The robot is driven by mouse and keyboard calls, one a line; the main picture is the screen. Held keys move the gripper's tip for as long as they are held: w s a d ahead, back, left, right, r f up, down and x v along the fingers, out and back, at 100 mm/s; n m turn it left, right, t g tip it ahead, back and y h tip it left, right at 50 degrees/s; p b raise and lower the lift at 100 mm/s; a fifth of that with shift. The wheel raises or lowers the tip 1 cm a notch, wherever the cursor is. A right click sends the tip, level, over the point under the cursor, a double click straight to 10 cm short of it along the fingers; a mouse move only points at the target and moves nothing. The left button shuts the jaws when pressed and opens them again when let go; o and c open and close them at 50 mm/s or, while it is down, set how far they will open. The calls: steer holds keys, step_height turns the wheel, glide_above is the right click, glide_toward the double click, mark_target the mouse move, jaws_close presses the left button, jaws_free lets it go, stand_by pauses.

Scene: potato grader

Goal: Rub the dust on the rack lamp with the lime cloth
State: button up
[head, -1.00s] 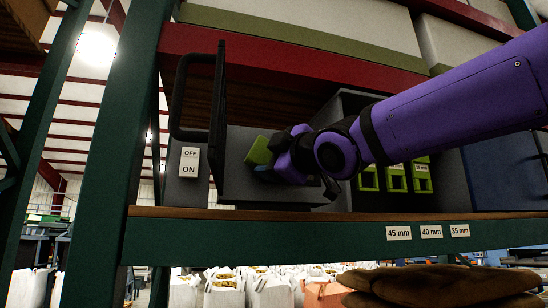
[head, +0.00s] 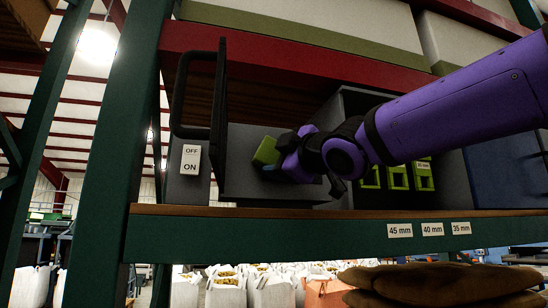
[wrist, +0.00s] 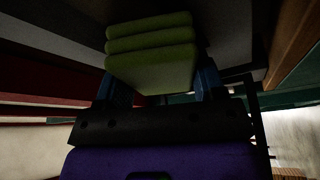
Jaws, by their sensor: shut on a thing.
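The lime cloth (head: 265,151) is a folded pad in front of the grey box face on the rack shelf. In the wrist view the lime cloth (wrist: 150,55) shows as several stacked layers between blue fingers. My gripper (head: 277,158) is shut on it; the gripper also shows in the wrist view (wrist: 155,88). The cloth is close to the grey face (head: 238,185); I cannot tell if it touches. I cannot make out the rack lamp for certain, and no dust shows clearly.
A switch plate (head: 190,160) marked OFF and ON is left of the cloth, below a black handle (head: 178,100). Lime-framed slots (head: 397,177) are right of my gripper. The green rack post (head: 95,150) and the shelf edge (head: 300,238) bound the space.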

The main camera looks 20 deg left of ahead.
steer(key=w+d, duration=0.5)
steer(key=d, duration=0.2)
steer(key=shift+d, duration=0.4)
stand_by(0.6)
steer(key=shift+s+a, duration=0.95)
steer(key=shift+a, duration=0.6)
steer(key=shift+s+a, duration=0.9)
steer(key=shift+a, duration=0.6)
steer(key=shift+s+a, duration=0.95)
steer(key=shift+a, duration=0.6)
steer(key=shift+s, duration=0.1)
steer(key=shift+s+d, duration=0.55)
steer(key=shift+s, duration=0.25)
steer(key=shift+s+d, duration=0.5)
steer(key=shift+s, duration=0.35)
steer(key=shift+s+d, duration=0.55)
steer(key=shift+s, duration=0.25)
steer(key=shift+s+d, duration=0.4)
steer(key=shift+s, duration=0.25)
steer(key=shift+s+d, duration=0.4)
steer(key=shift+s, duration=0.25)
